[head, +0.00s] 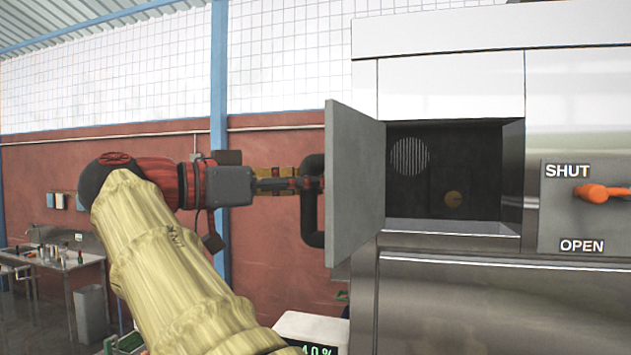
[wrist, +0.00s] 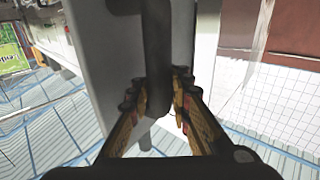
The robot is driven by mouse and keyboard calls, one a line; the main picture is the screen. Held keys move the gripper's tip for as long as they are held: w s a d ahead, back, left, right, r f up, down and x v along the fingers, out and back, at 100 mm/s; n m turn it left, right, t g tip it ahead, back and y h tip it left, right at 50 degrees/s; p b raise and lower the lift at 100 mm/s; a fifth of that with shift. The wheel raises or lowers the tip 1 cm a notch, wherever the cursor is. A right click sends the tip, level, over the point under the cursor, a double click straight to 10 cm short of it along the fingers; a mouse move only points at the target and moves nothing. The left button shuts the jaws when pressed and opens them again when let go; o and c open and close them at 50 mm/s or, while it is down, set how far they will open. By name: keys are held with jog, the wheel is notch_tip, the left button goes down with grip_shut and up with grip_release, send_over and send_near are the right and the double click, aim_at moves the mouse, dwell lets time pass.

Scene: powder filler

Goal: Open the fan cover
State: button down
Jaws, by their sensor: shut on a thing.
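The fan cover (head: 352,185) is a grey hinged door on the steel machine's front. It stands swung wide open, pointing out from the machine, with its hinge side at the left of the opening. Its black bar handle (head: 311,215) is on the cover's left face. My gripper (head: 308,183) is shut on this handle, left of the cover. In the wrist view the handle (wrist: 157,50) runs between the two fingers of my gripper (wrist: 157,92).
An orange lever (head: 600,192) sits on a SHUT/OPEN panel to the right. A white device with a green display (head: 315,328) stands below the cover. A sink table (head: 60,262) is far left. The space left of the cover holds only my arm.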

jog(key=c, duration=2.1)
grip_release()
jog(key=shift+s+a, duration=0.1)
jog(key=o, duration=0.4)
jog(key=shift+s+a+r, duration=0.1)
jog(key=shift+s+a, duration=0.15)
jog(key=shift+s, duration=0.1)
jog(key=shift+c, duration=0.2)
jog(key=shift+o, duration=0.6)
jog(key=shift+w+d, duration=0.2)
jog(key=v, duration=1.2)
jog(key=shift+a, duration=0.1)
